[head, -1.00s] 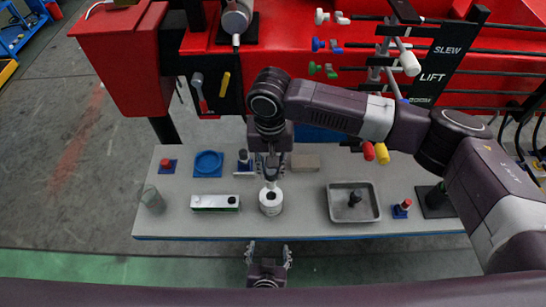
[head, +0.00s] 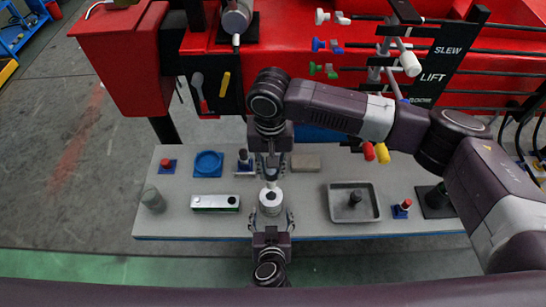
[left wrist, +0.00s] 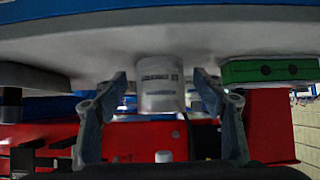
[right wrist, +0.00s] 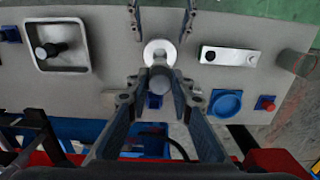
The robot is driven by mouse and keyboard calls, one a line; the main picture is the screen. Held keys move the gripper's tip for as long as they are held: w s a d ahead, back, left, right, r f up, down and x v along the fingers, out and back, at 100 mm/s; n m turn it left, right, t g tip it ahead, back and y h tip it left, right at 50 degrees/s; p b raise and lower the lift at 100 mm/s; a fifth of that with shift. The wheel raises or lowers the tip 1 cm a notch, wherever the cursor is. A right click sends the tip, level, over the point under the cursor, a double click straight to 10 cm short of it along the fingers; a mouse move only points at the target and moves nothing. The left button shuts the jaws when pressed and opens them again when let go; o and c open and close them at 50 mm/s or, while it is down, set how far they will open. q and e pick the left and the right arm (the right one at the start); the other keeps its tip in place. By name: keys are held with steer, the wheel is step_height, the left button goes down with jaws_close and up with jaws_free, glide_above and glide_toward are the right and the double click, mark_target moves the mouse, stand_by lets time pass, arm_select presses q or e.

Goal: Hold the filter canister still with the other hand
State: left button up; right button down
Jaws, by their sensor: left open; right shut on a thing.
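The white filter canister (head: 270,203) stands upright on the grey table; it shows in the left wrist view (left wrist: 161,82), hanging from the top because that picture is upside down. My left gripper (head: 271,217) is open at the table's front edge. Its fingers are on both sides of the canister, with a visible gap at each side in the left wrist view. My right gripper (head: 270,167) comes from above and is shut on a small grey cylindrical piece (right wrist: 159,79), over the canister's top. Whether that piece touches the canister is not clear.
A white-and-green level (head: 214,202) lies left of the canister. A metal tray (head: 341,213) with a dark part stands to the right. A blue round dish (head: 208,164) and a tan block (head: 306,162) are behind. The red crane with levers stands beyond the table (head: 310,222).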

arm_select(q)
steer(key=shift+x, duration=0.9)
steer(key=shift+c, duration=0.7)
steer(key=c, duration=1.2)
